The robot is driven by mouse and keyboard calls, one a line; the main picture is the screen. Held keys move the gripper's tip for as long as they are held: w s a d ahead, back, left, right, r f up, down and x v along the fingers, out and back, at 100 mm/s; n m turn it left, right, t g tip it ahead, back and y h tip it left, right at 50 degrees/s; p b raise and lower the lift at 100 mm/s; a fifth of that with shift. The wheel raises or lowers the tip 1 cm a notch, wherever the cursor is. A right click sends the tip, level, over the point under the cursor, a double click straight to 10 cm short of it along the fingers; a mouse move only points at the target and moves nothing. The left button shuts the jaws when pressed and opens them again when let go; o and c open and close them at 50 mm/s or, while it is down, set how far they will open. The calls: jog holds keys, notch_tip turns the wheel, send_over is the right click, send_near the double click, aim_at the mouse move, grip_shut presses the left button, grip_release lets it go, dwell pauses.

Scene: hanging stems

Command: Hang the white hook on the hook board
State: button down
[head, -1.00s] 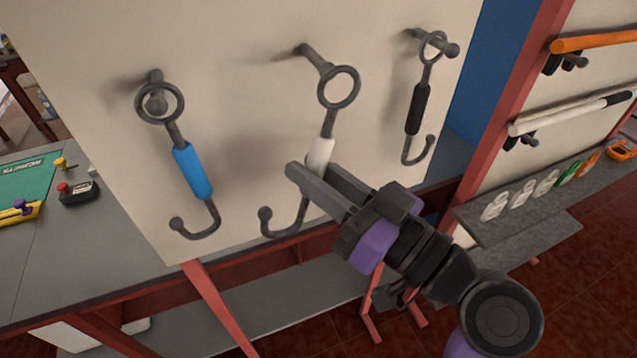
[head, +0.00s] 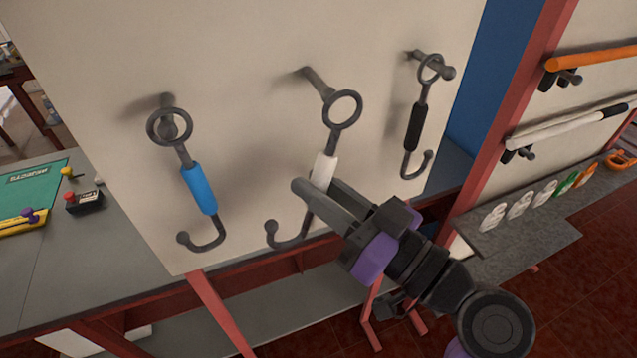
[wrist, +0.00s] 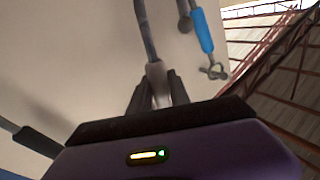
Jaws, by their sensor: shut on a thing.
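The white hook has a grey ring at the top, a white grip (head: 324,169) and a curved grey lower end with a ball tip. My gripper (head: 318,187) is shut on it at the lower part of the white grip. In the wrist view the white grip (wrist: 156,77) stands between my two fingers (wrist: 157,92). The ring (head: 342,110) is at the outer end of the middle peg (head: 314,82) on the pale hook board (head: 240,60). I cannot tell whether the ring is around the peg or just in front of its tip.
A blue hook (head: 198,190) hangs on the left peg and a black hook (head: 414,127) on the right peg. A grey bench (head: 90,240) lies at the left. A red-framed rack with an orange bar (head: 600,57) stands at the right.

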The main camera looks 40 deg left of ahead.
jog(key=shift+w+a+p, duration=0.3)
jog(key=shift+a+p, duration=0.45)
jog(key=shift+p, duration=0.2)
dwell(0.6)
jog(key=shift+a+p, duration=0.2)
jog(key=shift+p, duration=0.9)
dwell(1.5)
jog(key=shift+w+a+p, duration=0.3)
jog(key=shift+a+p, duration=0.25)
jog(key=shift+a, duration=0.15)
jog(key=shift+w+a+p, duration=0.35)
jog(key=shift+a+p, duration=0.15)
jog(key=shift+a, duration=0.25)
jog(key=shift+w+a+p, duration=0.3)
jog(key=shift+a+p, duration=0.25)
jog(key=shift+a, duration=0.15)
dwell(1.7)
